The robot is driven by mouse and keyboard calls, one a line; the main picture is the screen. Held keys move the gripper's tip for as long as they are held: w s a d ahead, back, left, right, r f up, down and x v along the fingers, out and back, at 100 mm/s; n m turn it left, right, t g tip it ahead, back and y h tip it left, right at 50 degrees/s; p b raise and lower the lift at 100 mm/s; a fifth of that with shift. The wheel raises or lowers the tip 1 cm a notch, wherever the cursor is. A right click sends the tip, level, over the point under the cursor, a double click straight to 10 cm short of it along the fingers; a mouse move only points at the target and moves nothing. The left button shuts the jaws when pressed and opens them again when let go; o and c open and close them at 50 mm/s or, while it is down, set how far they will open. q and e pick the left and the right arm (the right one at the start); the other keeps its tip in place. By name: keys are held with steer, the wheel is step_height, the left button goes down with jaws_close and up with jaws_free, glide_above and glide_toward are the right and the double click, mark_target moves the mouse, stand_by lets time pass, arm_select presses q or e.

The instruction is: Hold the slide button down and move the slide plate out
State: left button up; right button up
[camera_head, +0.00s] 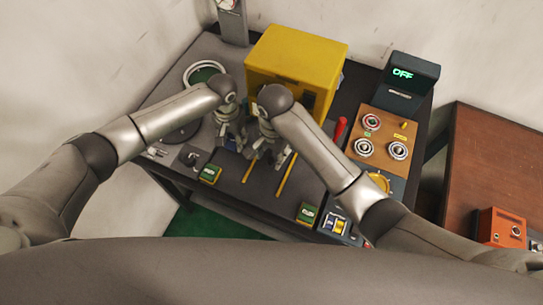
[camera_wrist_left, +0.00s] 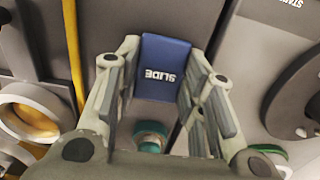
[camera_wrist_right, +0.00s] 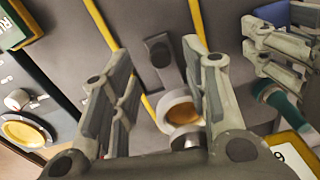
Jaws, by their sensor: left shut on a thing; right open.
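A blue block marked SLIDE (camera_wrist_left: 165,68), which I take for the slide button, sits between the fingertips of my left gripper (camera_wrist_left: 170,72). The gripper is shut on it; its top also shows in the right wrist view (camera_wrist_right: 273,14). A teal cylinder (camera_wrist_left: 150,137) shows below the block. My right gripper (camera_wrist_right: 155,75) is open. A white ring with a copper-coloured inside (camera_wrist_right: 181,112) and a dark grey handle-like piece (camera_wrist_right: 160,55) show between its fingers; contact cannot be told. Which part is the slide plate is unclear. In the head view, my arms partly hide this area.
A yellow machine housing (camera_head: 295,62) stands behind the grippers. Yellow rails (camera_head: 287,175) run along the grey bench. A red handle (camera_head: 340,128) and a dial panel (camera_head: 384,138) are at right. Small green boxes (camera_head: 209,174) sit at the front edge.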

mark_target(271, 160)
steer(key=shift+f, duration=1.55)
jaws_close()
steer(key=shift+a, duration=0.1)
